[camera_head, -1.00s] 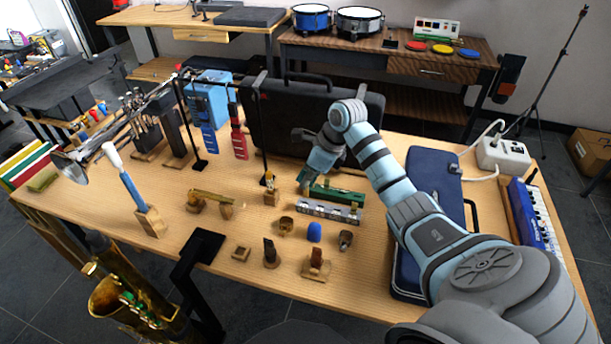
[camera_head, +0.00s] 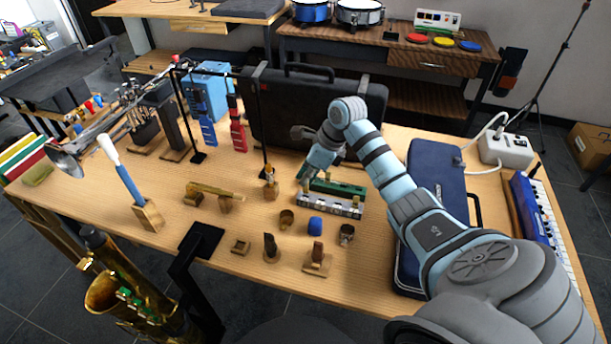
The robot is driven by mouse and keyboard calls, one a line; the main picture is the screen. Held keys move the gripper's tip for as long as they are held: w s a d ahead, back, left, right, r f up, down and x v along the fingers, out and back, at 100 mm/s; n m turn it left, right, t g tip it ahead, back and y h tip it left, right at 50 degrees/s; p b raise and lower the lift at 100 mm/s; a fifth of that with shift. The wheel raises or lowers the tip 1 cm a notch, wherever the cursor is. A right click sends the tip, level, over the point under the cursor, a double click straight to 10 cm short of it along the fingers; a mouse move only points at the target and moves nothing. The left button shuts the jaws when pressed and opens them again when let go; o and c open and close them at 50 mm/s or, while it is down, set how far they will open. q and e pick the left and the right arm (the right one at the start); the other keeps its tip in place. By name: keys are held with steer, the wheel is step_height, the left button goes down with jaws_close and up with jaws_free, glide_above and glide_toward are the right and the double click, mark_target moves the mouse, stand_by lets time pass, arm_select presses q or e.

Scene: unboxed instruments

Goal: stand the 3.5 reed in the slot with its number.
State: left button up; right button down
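A green strip (camera_head: 340,188) lies on the wooden table, right of the middle. A pale grey slotted strip (camera_head: 330,206) with dark marks lies just in front of it. Small tan pieces that look like reeds show at both strips; their numbers are too small to read, so I cannot tell which is the 3.5 reed. My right gripper (camera_head: 305,176) points down at the left end of the green strip. Its fingertips are small and partly hidden by its own body; I cannot tell whether it holds a reed. My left gripper is not in view.
Small cups and a blue cap (camera_head: 315,226) stand in front of the strips. A wooden block with a dark piece (camera_head: 318,260) is nearer. A black case (camera_head: 290,110) stands behind my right gripper, and a blue case (camera_head: 437,180) lies right. Bare table shows at front left.

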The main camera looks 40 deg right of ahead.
mark_target(306, 193)
stand_by(0.3)
steer(key=shift+f+b, duration=0.35)
steer(key=shift+f, duration=0.05)
stand_by(0.3)
steer(key=shift+f, duration=0.25)
steer(key=shift+f+b, duration=1.15)
steer(key=shift+f, duration=0.15)
stand_by(0.9)
stand_by(0.4)
steer(key=c, duration=1.7)
jaws_free()
